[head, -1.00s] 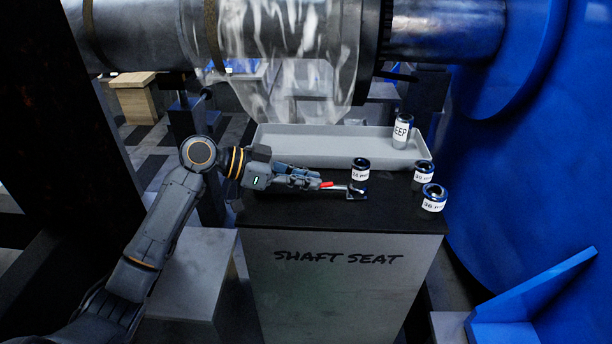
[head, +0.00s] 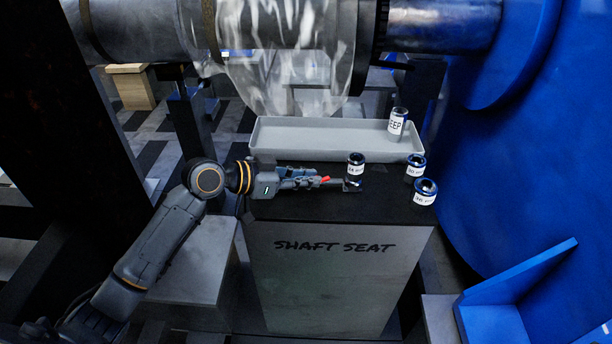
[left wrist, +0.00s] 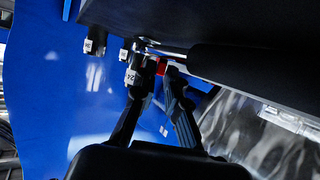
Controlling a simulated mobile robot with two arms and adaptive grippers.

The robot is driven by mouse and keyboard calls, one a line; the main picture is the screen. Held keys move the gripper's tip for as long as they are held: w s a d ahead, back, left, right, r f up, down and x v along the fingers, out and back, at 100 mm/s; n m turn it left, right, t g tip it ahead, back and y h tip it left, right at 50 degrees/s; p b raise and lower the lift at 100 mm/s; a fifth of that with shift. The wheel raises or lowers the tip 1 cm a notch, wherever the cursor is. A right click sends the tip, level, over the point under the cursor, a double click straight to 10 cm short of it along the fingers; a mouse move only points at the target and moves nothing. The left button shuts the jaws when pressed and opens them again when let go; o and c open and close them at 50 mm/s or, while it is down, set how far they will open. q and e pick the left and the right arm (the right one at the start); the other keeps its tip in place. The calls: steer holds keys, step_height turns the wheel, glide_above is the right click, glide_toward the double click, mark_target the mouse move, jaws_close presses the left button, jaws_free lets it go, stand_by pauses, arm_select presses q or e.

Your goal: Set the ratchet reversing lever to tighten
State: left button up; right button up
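The ratchet lies on the dark bench top (head: 395,207), its head (head: 353,185) just below a labelled socket. Its small red lever (head: 326,179) shows at the fingertips of my left gripper (head: 315,182). In the left wrist view, the ratchet's dark handle (left wrist: 235,65) runs to the right from its shiny neck (left wrist: 168,49). The red lever (left wrist: 162,68) appears between the close-set tips of my left gripper (left wrist: 160,78). I cannot tell whether the fingers touch it. The lever's set side is too small to read. My right gripper is not in view.
A 24-labelled socket (head: 356,167) stands by the ratchet head, close to my left fingers. Two more sockets (head: 415,166) (head: 425,192) stand at the right edge. The bench's front right is clear.

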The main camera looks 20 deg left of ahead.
arm_select(q)
steer(key=shift+o, duration=1.2)
steer(key=v, duration=1.2)
steer(key=shift+f, duration=0.1)
